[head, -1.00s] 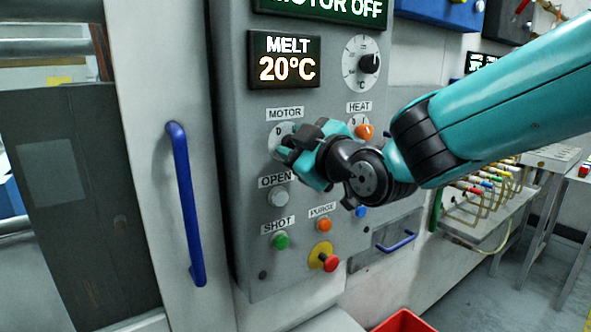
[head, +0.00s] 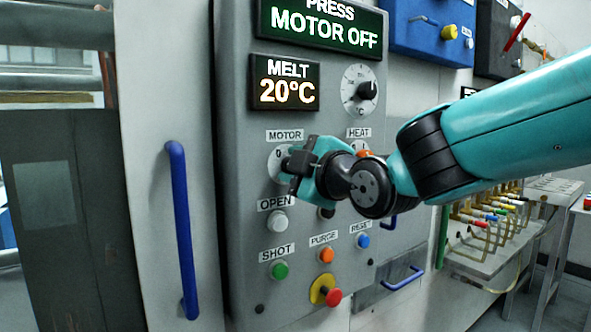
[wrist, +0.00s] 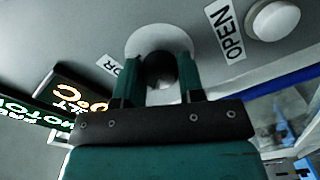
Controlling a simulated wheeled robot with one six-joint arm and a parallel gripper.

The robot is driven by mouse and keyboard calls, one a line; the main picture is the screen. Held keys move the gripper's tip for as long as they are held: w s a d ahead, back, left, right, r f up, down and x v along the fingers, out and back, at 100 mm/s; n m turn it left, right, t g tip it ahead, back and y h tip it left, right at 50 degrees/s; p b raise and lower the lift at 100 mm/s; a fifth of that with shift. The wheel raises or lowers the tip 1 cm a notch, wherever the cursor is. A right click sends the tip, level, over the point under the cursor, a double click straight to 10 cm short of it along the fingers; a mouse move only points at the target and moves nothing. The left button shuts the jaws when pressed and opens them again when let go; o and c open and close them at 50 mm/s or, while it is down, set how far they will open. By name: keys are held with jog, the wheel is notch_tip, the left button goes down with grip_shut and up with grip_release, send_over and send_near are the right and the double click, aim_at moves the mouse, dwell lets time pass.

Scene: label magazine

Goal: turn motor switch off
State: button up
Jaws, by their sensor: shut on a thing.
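The motor switch is a dark round knob (wrist: 161,72) on a pale round plate (head: 275,165), under the MOTOR label (head: 285,135) on the grey control panel. My gripper (head: 291,165) is at the switch, and its two fingers (wrist: 160,75) are shut on the knob, one on each side, in the wrist view. In the head view my gripper hides most of the knob, so its pointer cannot be seen. The display at the top (head: 325,28) reads PRESS MOTOR OFF.
Below are the white OPEN button (head: 277,221), the green SHOT button (head: 279,270), and a red stop button (head: 333,297). The orange HEAT knob (head: 364,154) is partly hidden behind my wrist. A blue door handle (head: 183,230) stands to the left.

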jog(key=shift+f, duration=0.1)
jog(key=o, duration=0.9)
jog(key=shift+p+v, duration=1.65)
jog(key=shift+v, duration=7.05)
